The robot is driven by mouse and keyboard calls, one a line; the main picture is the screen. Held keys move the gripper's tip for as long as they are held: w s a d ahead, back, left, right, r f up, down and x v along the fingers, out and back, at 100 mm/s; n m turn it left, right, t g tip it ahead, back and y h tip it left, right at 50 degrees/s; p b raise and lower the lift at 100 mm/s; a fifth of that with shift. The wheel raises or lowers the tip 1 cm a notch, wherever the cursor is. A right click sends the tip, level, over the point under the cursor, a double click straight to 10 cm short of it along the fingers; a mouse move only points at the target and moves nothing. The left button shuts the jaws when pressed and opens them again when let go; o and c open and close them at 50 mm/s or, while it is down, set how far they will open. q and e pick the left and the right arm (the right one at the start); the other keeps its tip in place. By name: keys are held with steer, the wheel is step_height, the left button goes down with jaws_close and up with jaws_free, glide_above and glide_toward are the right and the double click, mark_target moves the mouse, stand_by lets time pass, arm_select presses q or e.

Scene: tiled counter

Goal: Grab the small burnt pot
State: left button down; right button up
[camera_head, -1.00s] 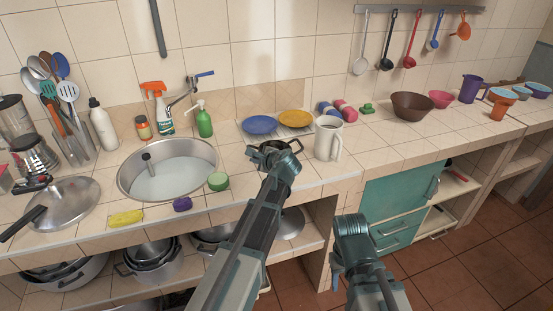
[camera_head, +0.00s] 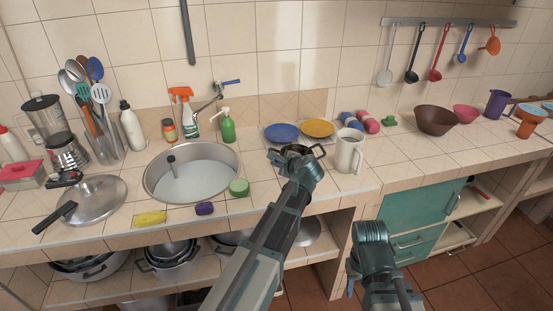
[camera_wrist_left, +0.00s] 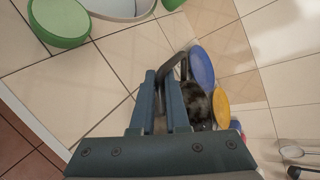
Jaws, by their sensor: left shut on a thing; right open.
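The small burnt pot (camera_head: 317,149) is dark and sits on the counter, in front of the blue and yellow plates. It also shows in the left wrist view (camera_wrist_left: 197,104), blackened and partly hidden behind the fingers. My left gripper (camera_head: 291,158) is at the pot's near left side, and my wrist hides part of the pot. In the left wrist view its fingers (camera_wrist_left: 166,95) are closed on the pot, seemingly at a handle or the rim; which part is unclear. My right gripper (camera_head: 358,283) is open and empty, low in front of the counter.
A white mug (camera_head: 349,152) stands close to the pot's right. The blue plate (camera_head: 281,133) and yellow plate (camera_head: 318,128) lie behind it. The round sink (camera_head: 190,172) and green sponge (camera_head: 239,187) are to the left.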

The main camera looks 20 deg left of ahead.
arm_select(q)
steer(key=s+d, duration=0.3)
steer(key=s, duration=0.3)
steer(key=s+d+r+p, duration=0.1)
steer(key=s+d, duration=0.2)
steer(key=s, duration=0.4)
steer(key=shift+r, duration=0.1)
